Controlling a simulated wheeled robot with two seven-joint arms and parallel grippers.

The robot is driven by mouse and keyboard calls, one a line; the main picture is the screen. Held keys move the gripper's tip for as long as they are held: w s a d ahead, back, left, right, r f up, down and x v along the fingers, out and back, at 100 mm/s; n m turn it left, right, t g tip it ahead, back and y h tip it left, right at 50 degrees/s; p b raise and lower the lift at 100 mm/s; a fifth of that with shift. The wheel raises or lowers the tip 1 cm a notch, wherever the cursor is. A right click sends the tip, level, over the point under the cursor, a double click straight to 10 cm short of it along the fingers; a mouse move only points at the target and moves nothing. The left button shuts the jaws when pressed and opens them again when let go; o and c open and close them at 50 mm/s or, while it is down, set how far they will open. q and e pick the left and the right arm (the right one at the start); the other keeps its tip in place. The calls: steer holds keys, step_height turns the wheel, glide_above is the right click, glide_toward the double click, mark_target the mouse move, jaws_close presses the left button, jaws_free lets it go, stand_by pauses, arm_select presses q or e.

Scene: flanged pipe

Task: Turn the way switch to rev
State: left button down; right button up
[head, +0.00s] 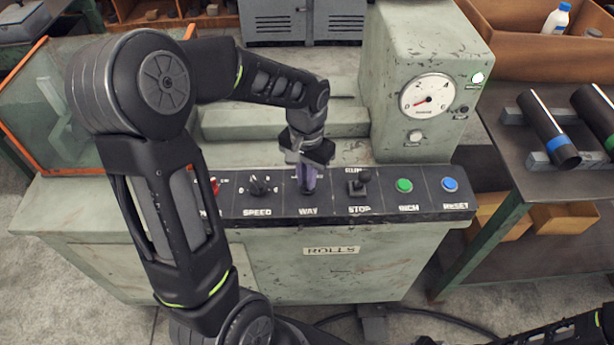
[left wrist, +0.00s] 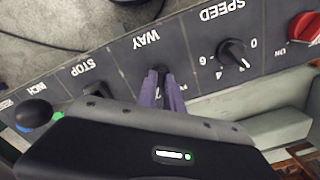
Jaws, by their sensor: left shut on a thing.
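The way switch is on the dark sloped control panel, above the label WAY. My left gripper (head: 307,180) comes down on it from above and is shut on it. In the left wrist view, the purple fingers (left wrist: 163,92) close around the dark way switch (left wrist: 160,70), and only a small part of it shows. The fingers and the wrist body hide its pointer and most of the marks around it, so I cannot tell which way it points. My right gripper is not in view; only a part of my right arm shows at the bottom right.
The speed knob (head: 259,186) is left of the way switch, with a red switch (head: 214,186) beyond it. A black lever (head: 360,182) labelled STOP stands close on the right. Then come the green inch button (head: 404,185) and blue reset button (head: 450,184). A gauge (head: 427,96) is above.

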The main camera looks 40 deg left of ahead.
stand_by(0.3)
arm_select(q)
steer(key=c, duration=1.5)
jaws_free()
step_height(320, 180, up, 8)
steer(key=shift+f, duration=0.1)
